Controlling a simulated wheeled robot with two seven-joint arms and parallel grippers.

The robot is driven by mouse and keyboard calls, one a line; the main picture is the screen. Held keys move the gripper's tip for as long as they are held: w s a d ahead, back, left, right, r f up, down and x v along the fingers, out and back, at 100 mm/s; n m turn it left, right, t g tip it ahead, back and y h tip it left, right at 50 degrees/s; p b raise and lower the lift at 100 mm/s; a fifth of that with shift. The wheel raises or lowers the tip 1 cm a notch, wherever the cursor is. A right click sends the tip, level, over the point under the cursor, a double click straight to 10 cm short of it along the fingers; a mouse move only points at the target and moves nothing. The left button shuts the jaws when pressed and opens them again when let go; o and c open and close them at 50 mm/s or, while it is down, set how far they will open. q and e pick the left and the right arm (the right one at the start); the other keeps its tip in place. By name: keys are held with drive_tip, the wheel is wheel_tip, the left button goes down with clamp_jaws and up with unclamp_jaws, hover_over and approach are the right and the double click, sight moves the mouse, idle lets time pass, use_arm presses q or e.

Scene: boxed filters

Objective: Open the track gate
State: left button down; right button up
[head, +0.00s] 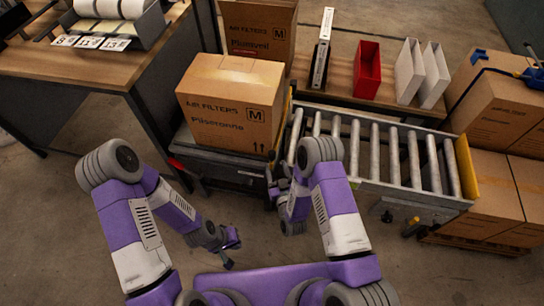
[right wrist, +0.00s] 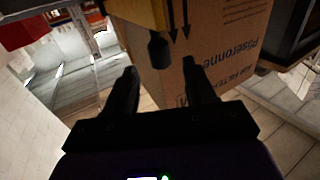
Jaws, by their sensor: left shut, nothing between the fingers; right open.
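The track gate looks like a narrow yellow plate (head: 287,112) at the left end of the roller track (head: 375,155), beside the box. In the right wrist view a yellow part (right wrist: 137,12) with a hanging black knob (right wrist: 158,48) shows at the top. My right gripper (right wrist: 160,88) is open and empty, its fingers pointing towards the knob, which appears between and beyond the fingertips. In the head view my right gripper (head: 274,188) is by the track's left end, partly hidden by my arm. My left gripper (head: 234,252) is shut and empty, low over the floor.
A cardboard filter box (head: 230,100) sits on a dark stand (head: 225,170) left of the track; another box (head: 262,25) is behind it. A red bin (head: 367,68) and white holders (head: 410,72) stand behind the track. The visible rollers are empty. More boxes (head: 495,105) are at right.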

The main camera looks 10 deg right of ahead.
sight(273, 158)
drive_tip(key=w, duration=0.2)
drive_tip(key=w+b, duration=0.1)
drive_tip(key=w, duration=0.1)
drive_tip(key=w+a, duration=0.1)
drive_tip(key=w, duration=0.1)
drive_tip(key=shift+w, duration=0.25)
clamp_jaws()
drive_tip(key=shift+r, duration=0.1)
